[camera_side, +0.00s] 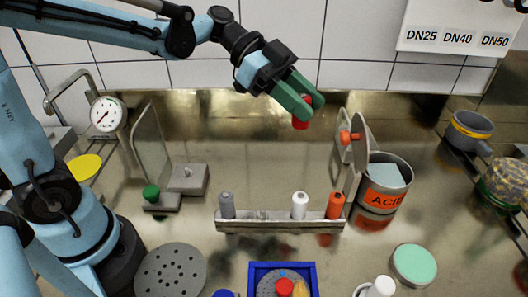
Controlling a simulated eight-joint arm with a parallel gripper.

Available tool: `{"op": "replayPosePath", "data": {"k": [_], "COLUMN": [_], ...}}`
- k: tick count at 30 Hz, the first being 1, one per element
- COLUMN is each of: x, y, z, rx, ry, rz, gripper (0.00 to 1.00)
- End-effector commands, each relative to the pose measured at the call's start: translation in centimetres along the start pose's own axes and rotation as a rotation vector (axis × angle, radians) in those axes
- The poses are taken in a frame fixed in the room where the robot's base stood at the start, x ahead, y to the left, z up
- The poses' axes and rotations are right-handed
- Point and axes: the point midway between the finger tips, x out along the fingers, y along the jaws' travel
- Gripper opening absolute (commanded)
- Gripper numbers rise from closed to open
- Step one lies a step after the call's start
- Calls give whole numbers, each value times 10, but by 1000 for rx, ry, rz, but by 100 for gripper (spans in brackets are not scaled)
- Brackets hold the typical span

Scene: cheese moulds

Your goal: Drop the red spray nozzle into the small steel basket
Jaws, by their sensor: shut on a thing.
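My gripper (302,105) has green fingers and is at the upper middle, high above the steel worktop. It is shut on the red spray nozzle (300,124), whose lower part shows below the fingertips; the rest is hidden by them. No small steel basket can be made out for sure. A round container (505,186) with greenish contents stands at the right edge, partly cut off, and I cannot tell if it is a basket.
A rack (282,226) holding grey, white and orange nozzles stands mid-worktop. Right of it are an ACID bucket (382,200) and a mint-green disc (414,264). A blue crate (252,278) with a red-topped item is at the front. A perforated disc (170,272) lies front left.

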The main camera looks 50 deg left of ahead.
Motion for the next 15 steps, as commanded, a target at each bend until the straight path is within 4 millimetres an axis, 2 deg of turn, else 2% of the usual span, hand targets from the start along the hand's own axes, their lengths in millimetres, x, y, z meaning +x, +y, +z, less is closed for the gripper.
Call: {"op": "replayPosePath", "data": {"k": [1,6,15], "x": [-7,-23,-43], "y": [1,0,0], "z": [-12,-42,-79], "rx": [0,0,0], "ry": [0,0,0], "rz": [0,0,0], "gripper": [0,0,0]}}
